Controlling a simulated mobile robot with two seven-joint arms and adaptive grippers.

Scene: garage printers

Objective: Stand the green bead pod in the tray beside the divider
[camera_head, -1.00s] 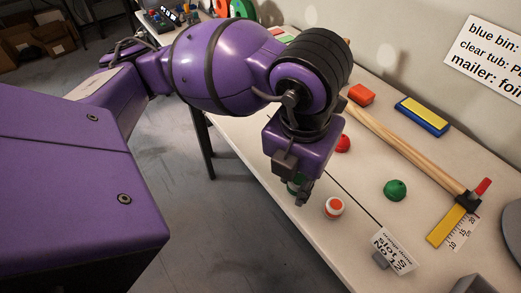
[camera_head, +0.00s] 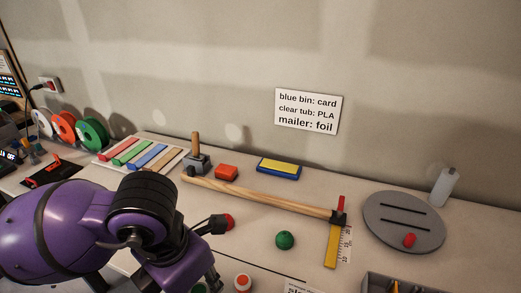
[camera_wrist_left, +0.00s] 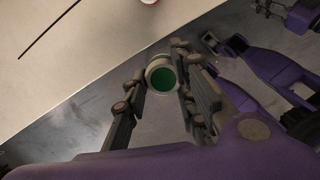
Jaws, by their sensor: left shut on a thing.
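The green bead pod (camera_wrist_left: 163,77) is a short round piece with a pale rim and a green end. My left gripper (camera_wrist_left: 162,62) is shut on it, with a finger on either side. In the left wrist view the pod shows against the floor, off the table's edge. In the head view only a bit of green shows by the gripper at the bottom edge. A grey tray (camera_head: 367,284) is cut off at the bottom right; yellow pieces show in it. I cannot make out its divider. A dark part at the left wrist view's upper right may be my right gripper (camera_wrist_left: 268,9); its state is unclear.
A white pod with a red top (camera_head: 243,283) stands right of my left gripper. A green ball (camera_head: 285,240), a wooden-handled square (camera_head: 265,198) and a grey disc (camera_head: 390,232) lie on the table. A red ball (camera_head: 229,222) is near my arm.

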